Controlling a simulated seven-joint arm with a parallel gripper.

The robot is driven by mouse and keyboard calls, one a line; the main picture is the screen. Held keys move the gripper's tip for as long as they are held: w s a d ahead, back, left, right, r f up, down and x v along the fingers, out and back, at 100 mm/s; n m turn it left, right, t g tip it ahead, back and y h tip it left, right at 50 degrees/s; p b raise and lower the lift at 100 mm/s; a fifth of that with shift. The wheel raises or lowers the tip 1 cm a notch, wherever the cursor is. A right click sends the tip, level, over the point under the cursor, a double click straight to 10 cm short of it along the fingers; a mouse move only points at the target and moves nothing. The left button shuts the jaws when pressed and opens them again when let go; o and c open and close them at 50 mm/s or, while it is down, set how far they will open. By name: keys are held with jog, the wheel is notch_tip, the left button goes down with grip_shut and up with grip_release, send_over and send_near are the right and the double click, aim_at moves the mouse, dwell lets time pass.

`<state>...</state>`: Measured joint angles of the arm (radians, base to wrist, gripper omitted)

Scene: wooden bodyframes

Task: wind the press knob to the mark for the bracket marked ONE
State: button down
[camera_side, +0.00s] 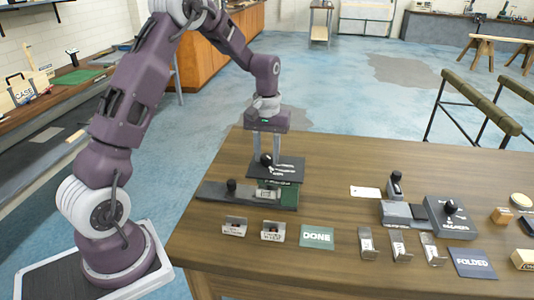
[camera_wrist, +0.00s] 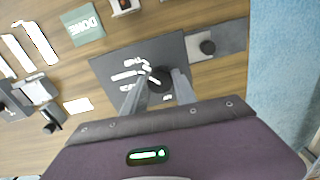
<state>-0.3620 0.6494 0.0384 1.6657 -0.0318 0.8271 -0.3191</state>
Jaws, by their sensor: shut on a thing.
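The press (camera_side: 215,192) is a long dark grey base with a black ball-topped handle (camera_side: 231,186) and a green block at its right end. The black press knob (camera_wrist: 160,77) stands on this plate. My gripper (camera_side: 267,158) points down at the plate, its fingers shut on the knob. The pointer and the mark it meets cannot be read. Two small labelled brackets (camera_side: 234,226) (camera_side: 272,231) stand before the press; their lettering is too small to read.
A green DONE mat (camera_side: 317,237) lies right of these brackets. Several bent metal brackets (camera_side: 398,245) stand farther right, near a FOLDED mat (camera_side: 472,263). A second device with a black knob (camera_side: 450,207) and a white card (camera_side: 365,192) lie behind them. The table between the press and card is clear.

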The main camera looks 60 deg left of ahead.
aim_at(267, 156)
jog(key=shift+m, duration=1)
jog(key=c, duration=1)
grip_release()
notch_tip(267, 156, up, 7)
jog(key=shift+r, duration=0.1)
jog(key=shift+d, duration=0.1)
